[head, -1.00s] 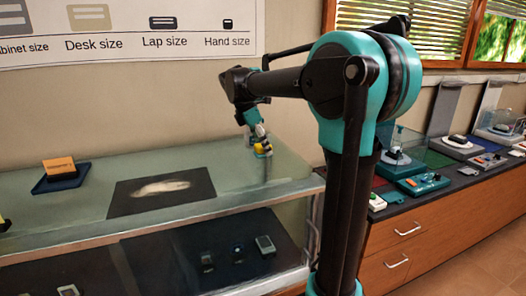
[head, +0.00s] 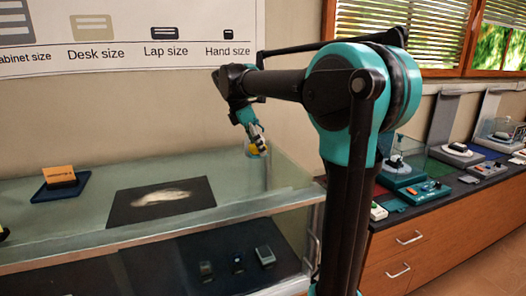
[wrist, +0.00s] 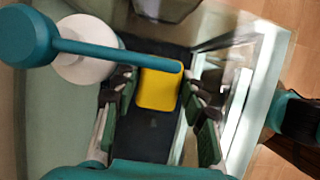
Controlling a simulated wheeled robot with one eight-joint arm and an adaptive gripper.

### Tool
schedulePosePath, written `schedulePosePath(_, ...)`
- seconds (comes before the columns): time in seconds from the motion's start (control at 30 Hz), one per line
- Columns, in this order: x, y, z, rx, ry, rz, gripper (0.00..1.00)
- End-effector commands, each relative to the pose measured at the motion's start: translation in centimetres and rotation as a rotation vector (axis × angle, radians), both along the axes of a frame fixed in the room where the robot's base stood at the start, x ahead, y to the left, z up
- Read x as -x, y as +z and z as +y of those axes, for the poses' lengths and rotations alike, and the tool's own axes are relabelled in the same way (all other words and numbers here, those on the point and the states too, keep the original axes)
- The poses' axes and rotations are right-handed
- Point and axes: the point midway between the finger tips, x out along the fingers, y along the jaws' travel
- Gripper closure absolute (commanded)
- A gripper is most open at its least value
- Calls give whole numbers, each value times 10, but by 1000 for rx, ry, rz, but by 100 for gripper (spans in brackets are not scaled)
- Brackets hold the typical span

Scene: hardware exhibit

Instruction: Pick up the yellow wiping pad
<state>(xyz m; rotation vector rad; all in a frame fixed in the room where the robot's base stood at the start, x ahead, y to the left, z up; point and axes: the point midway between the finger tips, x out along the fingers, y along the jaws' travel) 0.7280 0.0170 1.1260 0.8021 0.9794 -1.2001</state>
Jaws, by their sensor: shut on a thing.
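The yellow wiping pad (wrist: 157,90) shows between the two fingers of my gripper (wrist: 160,78) in the wrist view, with dark fingertips at its left and right sides. My gripper is shut on it. In the head view, the small yellow pad (head: 258,151) is at the tips of my gripper (head: 256,142), near the right end of the glass case. It appears held a little above the glass top. The fingers hide part of the pad there.
The glass case top (head: 120,170) holds a black mat (head: 125,208) with a pale smear and a blue tray (head: 45,193) with an orange block (head: 60,176). The wall is behind. A side counter (head: 455,202) with several devices stands at the right.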

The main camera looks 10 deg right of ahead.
Motion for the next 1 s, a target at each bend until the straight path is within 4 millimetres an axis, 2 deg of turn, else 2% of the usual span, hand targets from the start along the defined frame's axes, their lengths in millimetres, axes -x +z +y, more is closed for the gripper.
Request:
schedulePosePath(0.3, 16, 0, 84, 1, 7, -1, 80)
schedulePosePath(0.5, 25, 0, 127, 1, 4, -1, 80)
schedulePosePath(0.73, 31, 0, 153, 0, 2, 1, 80)
schedulePosePath(1.0, 32, 0, 158, 0, 0, 0, 80)
